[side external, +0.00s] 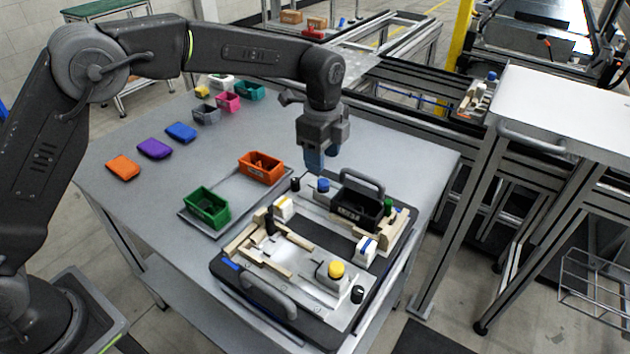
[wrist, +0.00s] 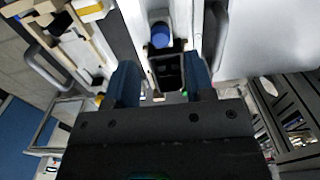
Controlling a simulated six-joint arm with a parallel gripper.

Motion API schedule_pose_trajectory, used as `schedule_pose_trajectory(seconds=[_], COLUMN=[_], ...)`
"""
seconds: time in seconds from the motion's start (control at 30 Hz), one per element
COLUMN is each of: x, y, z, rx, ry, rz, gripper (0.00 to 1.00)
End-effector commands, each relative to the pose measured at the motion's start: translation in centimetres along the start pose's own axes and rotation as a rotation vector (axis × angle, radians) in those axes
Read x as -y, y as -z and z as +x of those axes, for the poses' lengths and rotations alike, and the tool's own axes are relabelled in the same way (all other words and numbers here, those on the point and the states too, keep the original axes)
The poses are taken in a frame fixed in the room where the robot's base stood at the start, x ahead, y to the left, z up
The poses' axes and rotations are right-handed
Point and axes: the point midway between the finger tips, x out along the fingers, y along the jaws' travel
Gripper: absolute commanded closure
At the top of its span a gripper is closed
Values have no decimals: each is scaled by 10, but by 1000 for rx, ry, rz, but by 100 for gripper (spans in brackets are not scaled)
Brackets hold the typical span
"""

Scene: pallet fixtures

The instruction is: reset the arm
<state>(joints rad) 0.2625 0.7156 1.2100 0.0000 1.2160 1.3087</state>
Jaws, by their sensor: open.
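My gripper (side external: 321,160) hangs from the arm above the back left part of the pallet fixture (side external: 310,298), close to a blue-topped knob (side external: 323,185). In the wrist view, its two blue fingers (wrist: 162,84) stand apart, with a black bin (wrist: 168,72) showing between and beyond them. The gap between the fingers holds nothing that I can see. The black bin also shows in the side view (side external: 357,213), sitting on the fixture. The blue knob (wrist: 160,34) lies just past the bin in the wrist view.
A green bin (side external: 207,208) and an orange bin (side external: 261,168) stand on a tray left of the fixture. Orange (side external: 123,167), purple (side external: 154,149) and blue (side external: 181,132) pouches lie on the table (side external: 140,200). Small coloured bins stand at the back. A yellow knob (side external: 336,270) rises from the fixture.

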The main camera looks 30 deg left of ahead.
Motion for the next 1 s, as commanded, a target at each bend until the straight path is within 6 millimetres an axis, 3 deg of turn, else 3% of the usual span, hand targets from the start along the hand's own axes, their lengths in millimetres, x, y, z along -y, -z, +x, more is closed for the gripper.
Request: schedule_pose_trajectory(seconds=[0.63, 0.77, 1.0], x=[-2, -15, -76], y=[-3, -16, -59], z=[-6, -32, -100], rx=[-2, -13, -64], ry=[7, 41, 144], rz=[-18, -119, -475], gripper=[51, 51, 51])
